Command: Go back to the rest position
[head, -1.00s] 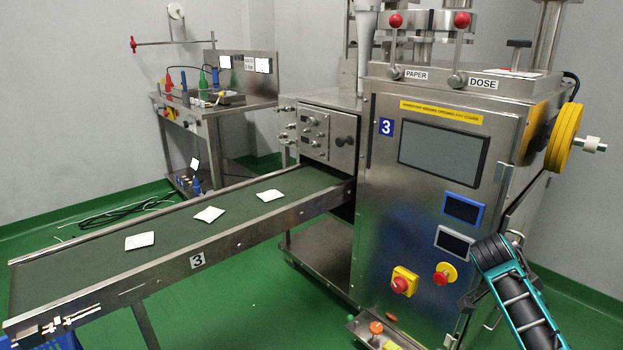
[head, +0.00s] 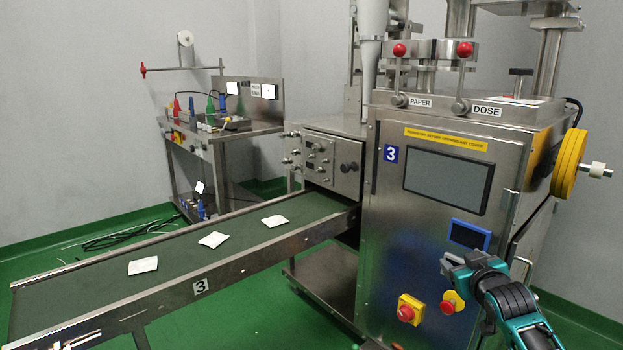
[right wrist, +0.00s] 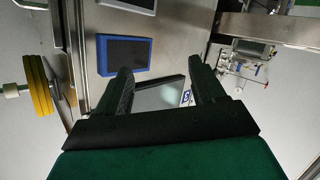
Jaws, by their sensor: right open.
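My right gripper (head: 450,262) is at the lower right of the head view, in front of the steel packing machine (head: 390,240) marked 3. Its two fingers are apart and empty in the right wrist view (right wrist: 160,85). My left gripper is not in view.
A conveyor (head: 110,275) with three teabags, one being the nearest teabag (head: 143,265), runs from the machine to the lower left. A red stop button (head: 406,313) is on the machine's front. A steel bench (head: 235,128) stands behind. Green floor (head: 240,320) lies open below the conveyor.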

